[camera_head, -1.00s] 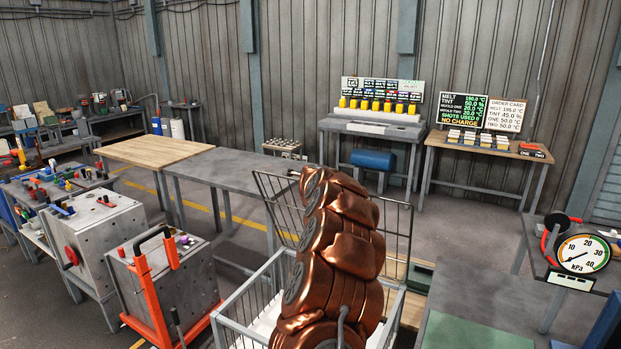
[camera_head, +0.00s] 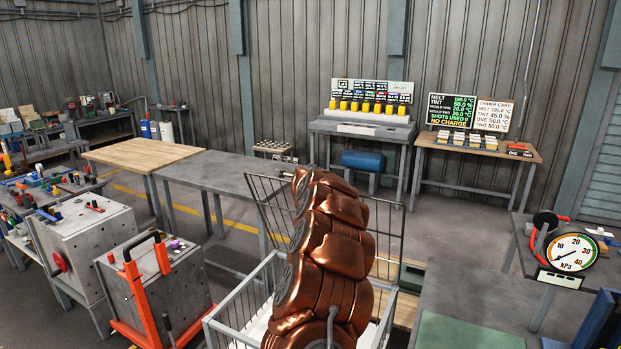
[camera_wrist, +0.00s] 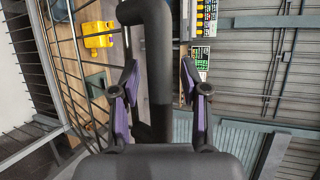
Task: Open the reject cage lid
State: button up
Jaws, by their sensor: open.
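The reject cage (camera_head: 238,312) is a pale wire basket low in the middle of the head view, partly covered by my copper-coloured arm. Its dark wire lid (camera_head: 391,228) stands raised at the far side, its top edge well above the rim. Lid bars (camera_wrist: 62,75) also run down the left of the wrist view. My gripper (camera_wrist: 158,82) shows in the wrist view with its purple-padded fingers apart. A thick dark handle (camera_wrist: 154,50) lies between the fingers, bending left at the top. I cannot tell whether the pads touch it. The arm hides the gripper in the head view.
A grey table (camera_head: 215,178) stands behind the cage to the left. An orange-framed mould (camera_head: 160,290) stands close on the left. A bench with a pressure gauge (camera_head: 572,252) is on the right. Open floor (camera_head: 450,225) lies behind the cage.

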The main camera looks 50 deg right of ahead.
jog(key=shift+a, duration=0.1)
jog(key=v, duration=1.2)
dwell(0.4)
dwell(0.6)
